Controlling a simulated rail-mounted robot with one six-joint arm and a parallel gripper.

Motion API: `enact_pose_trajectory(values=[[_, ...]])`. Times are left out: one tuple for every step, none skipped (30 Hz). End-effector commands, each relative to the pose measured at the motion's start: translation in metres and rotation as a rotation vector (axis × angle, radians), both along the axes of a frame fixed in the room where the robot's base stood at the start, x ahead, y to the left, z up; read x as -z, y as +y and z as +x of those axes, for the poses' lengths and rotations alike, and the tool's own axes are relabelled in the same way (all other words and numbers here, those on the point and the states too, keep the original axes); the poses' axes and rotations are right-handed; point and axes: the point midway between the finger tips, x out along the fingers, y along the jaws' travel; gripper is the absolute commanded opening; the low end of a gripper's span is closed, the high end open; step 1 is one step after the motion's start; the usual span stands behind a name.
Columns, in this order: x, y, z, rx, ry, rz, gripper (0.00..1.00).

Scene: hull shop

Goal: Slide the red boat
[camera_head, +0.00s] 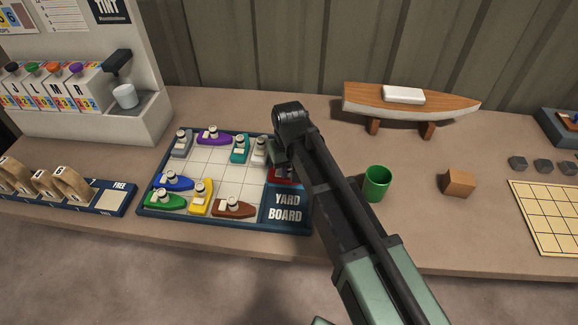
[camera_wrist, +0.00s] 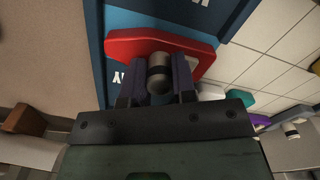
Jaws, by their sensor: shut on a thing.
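The red boat (camera_head: 283,176) sits at the right side of the yard board (camera_head: 226,222), just above the "YARD BOARD" lettering. In the head view my arm hides most of it. In the wrist view the red boat (camera_wrist: 165,46) shows large, with a grey round funnel standing on it. My gripper (camera_wrist: 158,82) is shut on that funnel, one dark finger on each side. Other boats stand on the board: grey, purple (camera_head: 214,135), teal (camera_head: 240,149), white (camera_head: 261,152), blue (camera_head: 172,181), green (camera_head: 164,199), yellow (camera_head: 201,197) and brown (camera_head: 233,207).
A green cup (camera_head: 377,184) and a brown block (camera_head: 459,183) stand right of the board. A wooden model boat (camera_head: 410,103) rests on a stand behind. A dispenser (camera_head: 75,75) is at the left. The middle squares of the board are free.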

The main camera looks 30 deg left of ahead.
Motion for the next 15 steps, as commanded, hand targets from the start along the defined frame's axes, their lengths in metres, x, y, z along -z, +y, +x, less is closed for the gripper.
enact_pose_trajectory(values=[[0.0006, -0.0032, 0.0003, 0.002, -0.001, -0.006, 0.00], [0.0006, -0.0034, 0.0003, 0.003, -0.001, -0.006, 0.00], [0.0006, -0.0035, 0.0002, 0.003, -0.001, -0.006, 0.31], [0.0006, -0.0035, 0.0002, 0.003, -0.001, -0.006, 0.36], [0.0006, -0.0033, 0.0002, 0.003, -0.001, -0.006, 0.40], [0.0006, -0.0030, 0.0002, 0.003, 0.000, -0.006, 0.47], [0.0005, -0.0029, 0.0002, 0.002, -0.001, -0.005, 0.51], [0.0005, -0.0027, 0.0003, 0.002, -0.001, -0.005, 0.51], [0.0005, -0.0025, 0.0003, 0.002, -0.001, -0.005, 0.51], [0.0005, -0.0024, 0.0003, 0.002, -0.001, -0.005, 0.51], [0.0004, -0.0023, 0.0003, 0.002, 0.000, -0.004, 0.51], [0.0004, -0.0022, 0.0003, 0.002, 0.000, -0.004, 0.51], [0.0004, -0.0021, 0.0003, 0.002, -0.001, -0.003, 0.51], [0.0003, -0.0020, 0.0002, 0.002, -0.001, -0.003, 0.51], [-0.0006, -0.0019, 0.0003, 0.002, -0.001, -0.003, 0.51]])
